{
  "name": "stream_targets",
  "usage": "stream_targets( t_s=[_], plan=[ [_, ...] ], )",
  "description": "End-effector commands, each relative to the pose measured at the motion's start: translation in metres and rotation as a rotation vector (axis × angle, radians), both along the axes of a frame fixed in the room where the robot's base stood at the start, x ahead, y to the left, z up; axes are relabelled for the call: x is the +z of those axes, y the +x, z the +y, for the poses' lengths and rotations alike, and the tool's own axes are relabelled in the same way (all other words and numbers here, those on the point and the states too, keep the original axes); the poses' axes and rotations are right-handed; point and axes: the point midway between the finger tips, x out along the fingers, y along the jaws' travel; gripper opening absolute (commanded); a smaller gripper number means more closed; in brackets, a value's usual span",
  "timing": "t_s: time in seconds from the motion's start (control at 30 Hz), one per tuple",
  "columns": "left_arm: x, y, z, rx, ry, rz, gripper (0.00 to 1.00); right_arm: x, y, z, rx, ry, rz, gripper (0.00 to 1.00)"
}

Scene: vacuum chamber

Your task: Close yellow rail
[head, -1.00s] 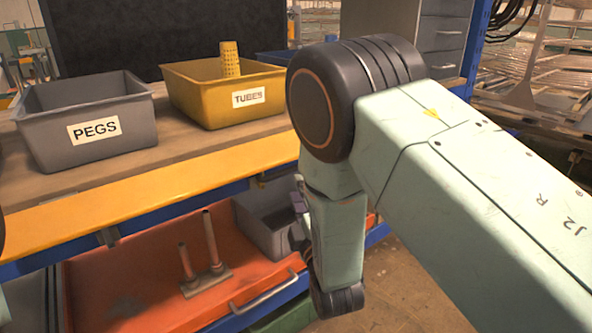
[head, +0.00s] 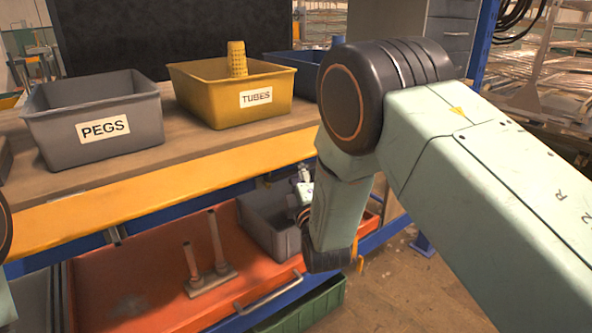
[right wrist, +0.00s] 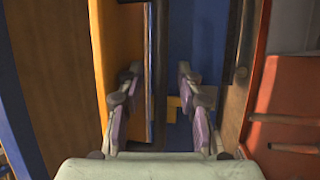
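The yellow rail (head: 170,193) runs along the front edge of the wooden workbench in the head view. In the right wrist view the yellow rail (right wrist: 108,60) is a strip on the left. My right gripper (head: 304,190) is just in front of the rail's right part, mostly hidden by my arm. In the right wrist view my right gripper (right wrist: 160,92) is open, its purple-padded fingers apart. A small yellow bracket (right wrist: 173,108) on a blue surface shows between them; I cannot tell whether anything touches it. My left gripper is not in view.
A grey PEGS bin (head: 93,120) and a yellow TUBES bin (head: 230,92) stand on the bench. Below is an orange tray (head: 130,290) with a handle and two upright rods. A grey bin (head: 265,225) sits close below the right gripper. Floor is free at right.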

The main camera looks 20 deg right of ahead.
Motion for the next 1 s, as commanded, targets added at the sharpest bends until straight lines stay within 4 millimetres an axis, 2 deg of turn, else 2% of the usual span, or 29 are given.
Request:
stream_targets(
  t_s=[0.07, 0.47, 1.0],
  plan=[
    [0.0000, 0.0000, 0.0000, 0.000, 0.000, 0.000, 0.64, 0.0002, -0.0001, 0.0001, 0.000, 0.000, 0.000, 0.35],
    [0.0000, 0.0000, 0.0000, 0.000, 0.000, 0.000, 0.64, 0.0003, -0.0002, 0.0004, 0.001, 0.000, -0.001, 0.01],
    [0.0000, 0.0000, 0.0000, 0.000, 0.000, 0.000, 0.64, -0.0002, -0.0005, -0.0004, -0.002, 0.001, 0.000, 0.00]
  ],
)
